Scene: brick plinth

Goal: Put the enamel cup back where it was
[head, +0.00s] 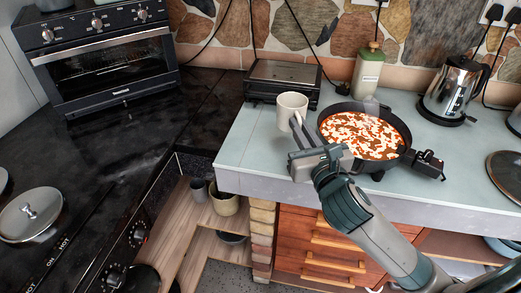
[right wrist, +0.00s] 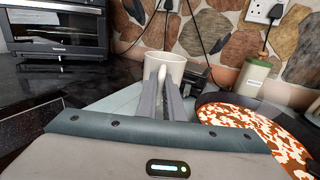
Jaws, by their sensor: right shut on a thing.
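The cream-white enamel cup (head: 291,104) is upright over the left part of the pale counter (head: 243,145), in front of the small black and steel appliance. I cannot tell whether its base touches the counter. My right gripper (head: 297,128) reaches it from the front and is shut on its handle. In the right wrist view the cup (right wrist: 166,67) is straight ahead, with its handle (right wrist: 162,75) between the two fingers (right wrist: 163,90). The fingers hide part of the handle and the cup's lower front. My left gripper is not in view.
A pan of red and white food (head: 362,133) stands close right of the cup. A black oven (head: 108,65) stands left. The counter's left front corner is clear.

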